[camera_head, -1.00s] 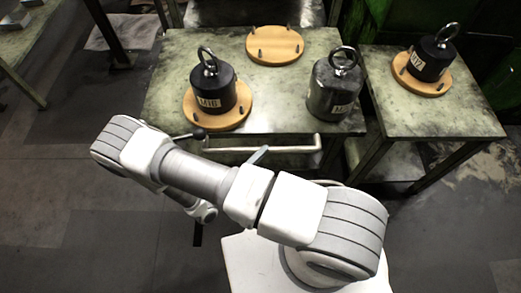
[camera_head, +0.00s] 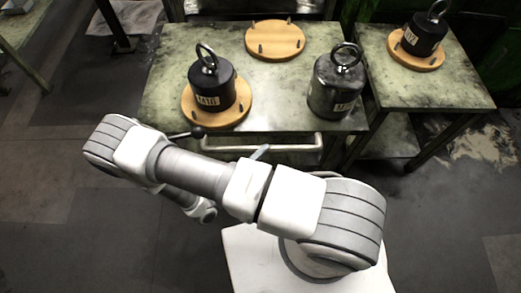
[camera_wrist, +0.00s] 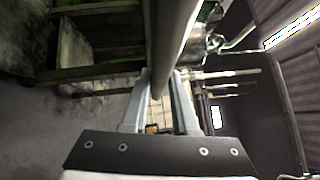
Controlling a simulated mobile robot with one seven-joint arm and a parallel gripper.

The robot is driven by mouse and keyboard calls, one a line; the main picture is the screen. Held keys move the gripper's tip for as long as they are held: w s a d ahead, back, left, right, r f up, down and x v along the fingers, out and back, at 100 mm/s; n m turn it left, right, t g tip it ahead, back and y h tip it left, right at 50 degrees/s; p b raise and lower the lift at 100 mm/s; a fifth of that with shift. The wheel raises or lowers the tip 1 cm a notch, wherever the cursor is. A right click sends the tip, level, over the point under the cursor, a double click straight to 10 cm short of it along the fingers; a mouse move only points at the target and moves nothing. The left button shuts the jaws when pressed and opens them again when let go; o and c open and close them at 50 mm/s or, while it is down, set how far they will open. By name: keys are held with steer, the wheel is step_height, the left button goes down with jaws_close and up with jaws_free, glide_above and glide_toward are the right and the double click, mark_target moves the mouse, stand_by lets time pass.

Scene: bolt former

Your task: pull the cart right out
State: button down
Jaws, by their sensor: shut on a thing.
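The cart (camera_head: 290,85) is a worn green-grey metal table. Its pale handle bar (camera_head: 285,145) runs along the near edge, and my arm hides part of it. In the wrist view the bar (camera_wrist: 172,40) passes between the two fingers of my gripper (camera_wrist: 160,82), which is shut on it. On the cart stand a black weight (camera_head: 212,88) on a round wooden base (camera_head: 240,112), a dark grey weight (camera_head: 335,88) and an empty wooden base (camera_head: 275,42) with pegs.
A second table (camera_head: 430,85) stands close on the cart's right, with a black weight (camera_head: 426,38) on a wooden base (camera_head: 412,58). A dark lever with a knob (camera_head: 198,131) sticks out at the cart's near left. The floor (camera_head: 60,200) at left is clear.

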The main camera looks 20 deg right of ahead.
steer(key=shift+s+r, duration=0.25)
steer(key=shift+r, duration=0.05)
steer(key=c, duration=0.7)
jaws_free()
steer(key=shift+f, duration=0.1)
steer(key=shift+s+a+f, duration=0.1)
steer(key=v, duration=1.7)
steer(key=shift+s+f+p, duration=0.1)
steer(key=shift+p, duration=0.25)
